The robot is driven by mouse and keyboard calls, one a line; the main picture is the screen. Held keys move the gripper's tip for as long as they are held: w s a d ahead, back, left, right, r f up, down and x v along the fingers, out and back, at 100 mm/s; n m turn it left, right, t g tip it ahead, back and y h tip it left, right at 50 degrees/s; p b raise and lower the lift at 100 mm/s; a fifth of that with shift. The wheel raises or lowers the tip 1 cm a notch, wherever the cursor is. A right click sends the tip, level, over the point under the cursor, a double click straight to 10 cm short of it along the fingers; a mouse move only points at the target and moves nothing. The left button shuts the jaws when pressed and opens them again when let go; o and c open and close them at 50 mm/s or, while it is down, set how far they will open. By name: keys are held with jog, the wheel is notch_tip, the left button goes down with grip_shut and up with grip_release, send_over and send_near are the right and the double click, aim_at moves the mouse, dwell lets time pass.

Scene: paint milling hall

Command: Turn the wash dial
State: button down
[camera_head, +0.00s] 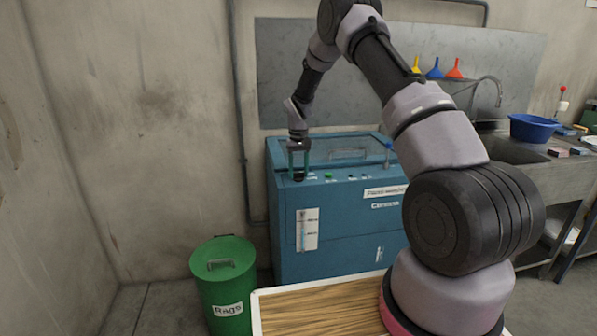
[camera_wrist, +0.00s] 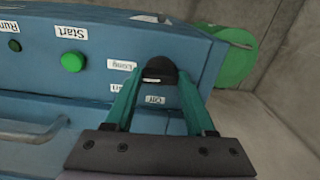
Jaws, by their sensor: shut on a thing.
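The wash dial (camera_wrist: 160,70) is a black knob on the top panel of the blue washing machine (camera_head: 345,205). Labels around it in the wrist view include "Long" and "Off"; another is partly hidden. My gripper (camera_wrist: 158,85) has its two green fingers on either side of the dial and is shut on it. In the head view my gripper (camera_head: 299,176) reaches down onto the left end of the machine's panel, and the dial (camera_head: 298,178) shows only as a dark spot between the fingertips.
A green start button (camera_wrist: 73,62) sits beside the dial. A green rags bin (camera_head: 224,285) stands at the machine's front left. A sink counter (camera_head: 520,150) with a blue basin (camera_head: 534,127) is at the right. A wooden-topped surface (camera_head: 315,310) lies in front.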

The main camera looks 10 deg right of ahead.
jog(key=shift+m, duration=0.4)
jog(key=shift+c, duration=1.2)
grip_release()
notch_tip(320, 180, up, 11)
